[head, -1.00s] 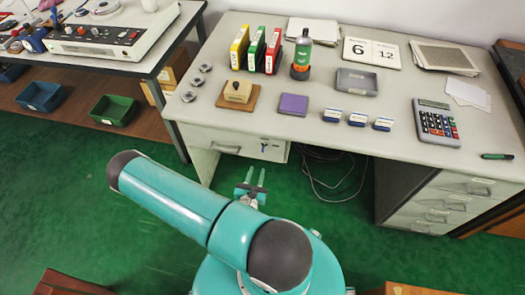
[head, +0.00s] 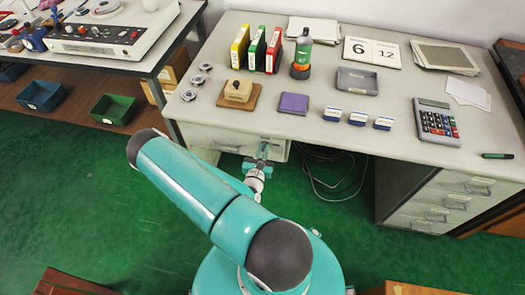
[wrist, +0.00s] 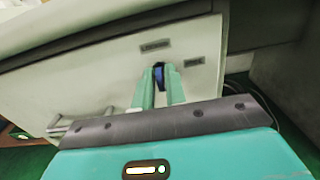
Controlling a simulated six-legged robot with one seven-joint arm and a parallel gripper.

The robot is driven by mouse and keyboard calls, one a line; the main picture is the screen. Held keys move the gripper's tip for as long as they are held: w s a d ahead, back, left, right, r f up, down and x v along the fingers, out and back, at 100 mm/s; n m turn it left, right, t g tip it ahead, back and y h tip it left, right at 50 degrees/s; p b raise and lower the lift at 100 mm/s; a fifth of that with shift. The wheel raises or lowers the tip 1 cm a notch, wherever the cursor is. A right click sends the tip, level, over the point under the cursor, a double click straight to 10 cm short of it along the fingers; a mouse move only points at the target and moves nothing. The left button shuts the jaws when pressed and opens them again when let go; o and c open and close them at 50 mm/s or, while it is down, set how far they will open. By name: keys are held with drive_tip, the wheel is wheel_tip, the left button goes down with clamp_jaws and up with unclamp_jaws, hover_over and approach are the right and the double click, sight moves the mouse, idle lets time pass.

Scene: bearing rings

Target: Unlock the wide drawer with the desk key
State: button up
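The wide drawer (head: 225,138) is the pale front under the left part of the desk. In the wrist view its front (wrist: 100,85) fills much of the picture, with a bar handle (wrist: 78,122) at lower left and two small dark labels. A dark blue key (wrist: 159,74) stands at the drawer front below the labels, between my fingertips. How deep it sits in the lock is hidden. My gripper (wrist: 158,88) points at the drawer with a finger on each side of the key; whether they press on it is unclear. My gripper also shows at the drawer in the head view (head: 263,152).
The desk top (head: 330,140) holds binders, a bottle, a stamp, a purple pad (head: 293,103) and a calculator (head: 436,121). Cables (head: 330,180) hang in the open space right of the drawer. A drawer pedestal (head: 440,205) stands at right. Another bench is at left.

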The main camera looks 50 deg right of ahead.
clamp_jaws()
drive_tip(key=shift+m, duration=0.4)
drive_tip(key=m, duration=0.3)
drive_tip(key=shift+s+m, duration=0.1)
drive_tip(key=shift+m, duration=0.3)
drive_tip(key=m, duration=0.4)
drive_tip(key=shift+f, duration=0.1)
drive_tip(key=m, duration=0.9)
drive_tip(key=shift+f, duration=0.15)
drive_tip(key=shift+m, duration=0.3)
